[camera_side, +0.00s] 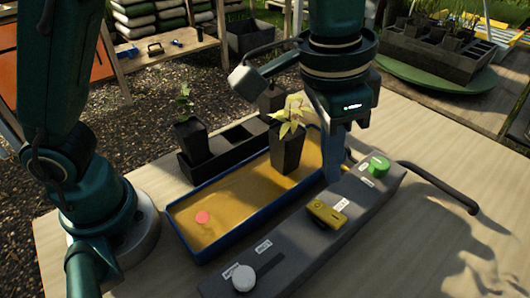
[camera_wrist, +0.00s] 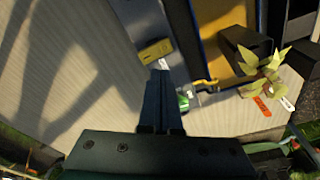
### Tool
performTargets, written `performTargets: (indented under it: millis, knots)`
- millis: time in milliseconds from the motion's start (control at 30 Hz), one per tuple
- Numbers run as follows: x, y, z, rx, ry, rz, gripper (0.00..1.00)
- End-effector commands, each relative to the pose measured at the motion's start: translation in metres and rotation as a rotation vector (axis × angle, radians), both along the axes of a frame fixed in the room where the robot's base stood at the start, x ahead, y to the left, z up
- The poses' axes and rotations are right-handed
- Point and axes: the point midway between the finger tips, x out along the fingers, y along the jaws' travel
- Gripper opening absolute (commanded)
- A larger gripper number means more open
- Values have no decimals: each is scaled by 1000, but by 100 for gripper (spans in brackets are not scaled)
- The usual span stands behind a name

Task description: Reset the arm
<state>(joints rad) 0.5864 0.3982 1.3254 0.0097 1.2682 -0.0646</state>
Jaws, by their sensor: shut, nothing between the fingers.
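My gripper (camera_side: 335,178) points down over the far part of the grey control panel (camera_side: 300,247), close to the blue tray's right edge. Its fingers are together and hold nothing. I cannot tell if the fingertips touch the panel.
The blue-rimmed tray (camera_side: 183,238) has a yellow-brown bed with a pink disc (camera_side: 203,217). A black pot with a leafy seedling (camera_side: 287,153) stands in it, left of my gripper. A black rack (camera_side: 222,165) with another potted seedling (camera_side: 191,137) is behind. The front right table is clear.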

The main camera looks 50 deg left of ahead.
Motion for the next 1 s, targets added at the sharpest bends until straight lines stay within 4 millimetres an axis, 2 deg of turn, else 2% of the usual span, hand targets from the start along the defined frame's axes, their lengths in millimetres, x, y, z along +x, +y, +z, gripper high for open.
performTargets:
  millis: [400,500,567,733,833,1000]
  knots:
    - [1,1,4,0,-1,5,0]
    - [8,10,17,-20,-31,37,0]
    - [10,20,28,-35,-56,66,0]
    - [4,65,57,-67,-124,182,0]
    - [-7,90,66,-82,-164,247,0]
    - [-31,128,69,-97,-229,353,0]
